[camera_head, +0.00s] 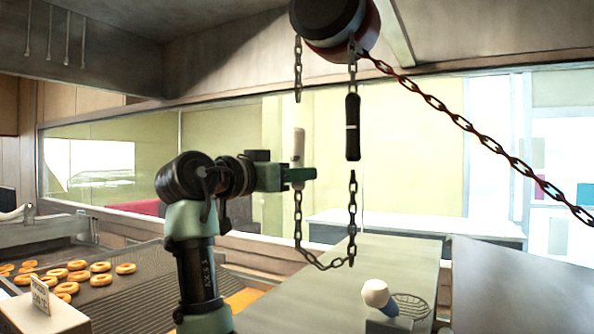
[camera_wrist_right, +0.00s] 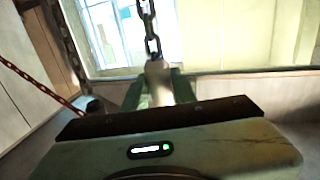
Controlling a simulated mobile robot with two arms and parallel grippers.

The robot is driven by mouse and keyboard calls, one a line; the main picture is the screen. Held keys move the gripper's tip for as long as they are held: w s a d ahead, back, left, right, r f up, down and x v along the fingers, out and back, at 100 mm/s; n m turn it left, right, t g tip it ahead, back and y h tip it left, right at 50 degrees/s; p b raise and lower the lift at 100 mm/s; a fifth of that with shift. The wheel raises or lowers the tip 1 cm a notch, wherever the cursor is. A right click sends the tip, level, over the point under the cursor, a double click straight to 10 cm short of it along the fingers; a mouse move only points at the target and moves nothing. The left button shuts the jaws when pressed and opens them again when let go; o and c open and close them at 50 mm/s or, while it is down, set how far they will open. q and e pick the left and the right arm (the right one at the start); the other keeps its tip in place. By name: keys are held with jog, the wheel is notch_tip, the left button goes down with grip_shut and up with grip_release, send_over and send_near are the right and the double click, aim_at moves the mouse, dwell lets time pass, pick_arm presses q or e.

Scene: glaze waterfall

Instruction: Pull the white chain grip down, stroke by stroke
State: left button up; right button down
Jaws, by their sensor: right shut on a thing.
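The white chain grip (camera_head: 298,146) hangs upright on the left strand of a looped chain, below a dark, red-edged drum (camera_head: 330,22). My right gripper (camera_head: 300,176) is shut on its lower part, with the upper part showing above the fingers. In the right wrist view the grip (camera_wrist_right: 158,80) stands between the two green fingers, with chain links (camera_wrist_right: 150,25) running up from it. A black grip (camera_head: 352,140) with a pale band hangs on the right strand, higher than my gripper. The chain's bottom loop (camera_head: 325,265) hangs free. My left gripper is not in view.
A dark reddish chain (camera_head: 470,127) slants down right from the drum. Ring-shaped doughnuts (camera_head: 78,276) lie on a conveyor (camera_head: 130,290) at left, near a small sign (camera_head: 40,294). A white-and-blue object (camera_head: 376,293) and a round wire rack (camera_head: 411,306) are at lower right.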

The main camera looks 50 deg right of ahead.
notch_tip(320, 180, down, 9)
jog(key=b, duration=0.5)
jog(key=shift+d+b, duration=0.2)
jog(key=shift+b, duration=0.2)
jog(key=c, duration=2.2)
grip_release()
jog(key=c, duration=1)
grip_release()
jog(key=shift+r, duration=0.15)
jog(key=shift+a, duration=0.15)
jog(key=a, duration=0.9)
